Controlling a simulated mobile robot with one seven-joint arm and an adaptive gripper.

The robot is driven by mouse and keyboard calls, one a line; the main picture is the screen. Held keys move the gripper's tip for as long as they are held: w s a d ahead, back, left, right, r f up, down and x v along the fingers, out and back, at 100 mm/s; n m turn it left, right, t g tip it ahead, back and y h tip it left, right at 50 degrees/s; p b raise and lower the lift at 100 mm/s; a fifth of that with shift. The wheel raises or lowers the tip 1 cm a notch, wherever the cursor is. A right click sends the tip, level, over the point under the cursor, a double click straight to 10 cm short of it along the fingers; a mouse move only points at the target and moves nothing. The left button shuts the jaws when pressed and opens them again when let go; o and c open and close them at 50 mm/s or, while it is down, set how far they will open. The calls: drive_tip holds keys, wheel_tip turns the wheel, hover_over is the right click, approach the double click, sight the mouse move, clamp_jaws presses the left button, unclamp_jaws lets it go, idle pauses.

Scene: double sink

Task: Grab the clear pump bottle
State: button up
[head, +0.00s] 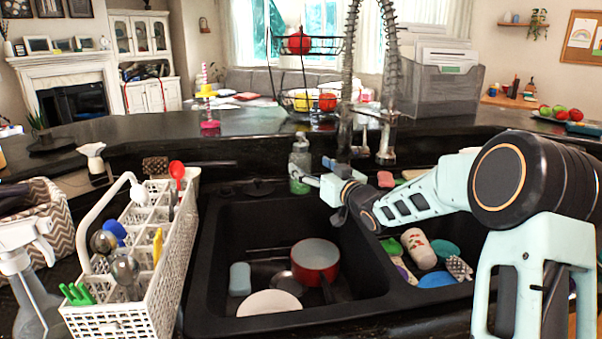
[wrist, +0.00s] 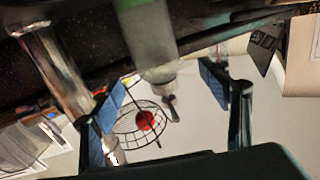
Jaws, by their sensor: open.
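The clear pump bottle (head: 300,168) stands upright on the counter behind the sink, with green at its lower part. My gripper (head: 318,172) is at the bottle's right side, with its fingers reaching toward it. In the wrist view, which is turned over, the bottle (wrist: 152,38) appears upside down between my gripper's two spread, blue-tipped fingers (wrist: 163,92). The fingers are open, and no grip on the bottle shows. I cannot tell whether either finger touches it.
The metal faucet (head: 386,140) stands just right of the bottle. The double sink (head: 215,265) lies in front, with a red pot (head: 316,256) in its left basin. A white dish rack (head: 165,285) is at left. A wire fruit basket (head: 300,100) stands behind on the raised counter.

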sight(300, 157)
drive_tip(key=shift+x, duration=3.65)
drive_tip(key=shift+d, duration=0.1)
drive_tip(key=c, duration=1.5)
drive_tip(key=shift+r, duration=0.1)
drive_tip(key=shift+c, duration=0.3)
drive_tip(key=shift+r, duration=0.1)
